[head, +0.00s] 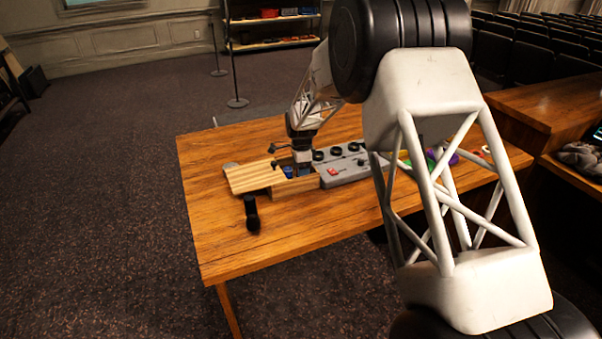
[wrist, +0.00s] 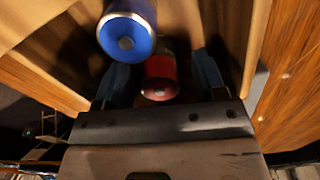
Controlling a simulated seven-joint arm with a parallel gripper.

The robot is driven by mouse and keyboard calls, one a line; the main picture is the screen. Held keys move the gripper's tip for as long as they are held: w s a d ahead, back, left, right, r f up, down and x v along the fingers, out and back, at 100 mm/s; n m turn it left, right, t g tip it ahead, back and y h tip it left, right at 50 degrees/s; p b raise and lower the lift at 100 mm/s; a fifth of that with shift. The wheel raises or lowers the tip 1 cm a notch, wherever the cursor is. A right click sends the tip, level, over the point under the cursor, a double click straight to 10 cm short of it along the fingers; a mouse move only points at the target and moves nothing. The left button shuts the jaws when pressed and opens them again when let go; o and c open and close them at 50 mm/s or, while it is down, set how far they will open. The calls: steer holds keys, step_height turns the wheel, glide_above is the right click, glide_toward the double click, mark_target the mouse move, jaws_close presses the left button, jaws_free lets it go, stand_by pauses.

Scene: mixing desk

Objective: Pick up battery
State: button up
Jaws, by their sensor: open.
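A red battery (wrist: 160,72) shows in the wrist view with its round metal end toward the camera. It lies between the two blue-tipped fingers of my open gripper (wrist: 164,74), with a visible gap on the right; whether the left finger touches it I cannot tell. A blue battery (wrist: 127,36) is just beyond and to the left. In the head view my gripper (head: 303,170) is down at the wooden box (head: 296,188) on the table. The blue battery (head: 288,172) shows inside the box there. The red one is hidden in that view.
A light slatted wooden lid (head: 252,177) sits at the left of the box. A grey panel with black knobs (head: 347,166) stands close on its right. A black cylindrical object (head: 251,213) is in front on the table (head: 290,240). The table's front left is clear.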

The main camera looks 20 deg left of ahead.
steer(key=shift+c, duration=0.3)
steer(key=c, duration=1)
steer(key=shift+r, duration=0.1)
steer(key=shift+r, duration=4.95)
steer(key=shift+w, duration=0.1)
steer(key=w+d, duration=0.4)
steer(key=w, duration=0.4)
steer(key=w+d, duration=0.4)
steer(key=w, duration=0.4)
steer(key=shift+d+r, duration=0.2)
steer(key=shift+r, duration=0.05)
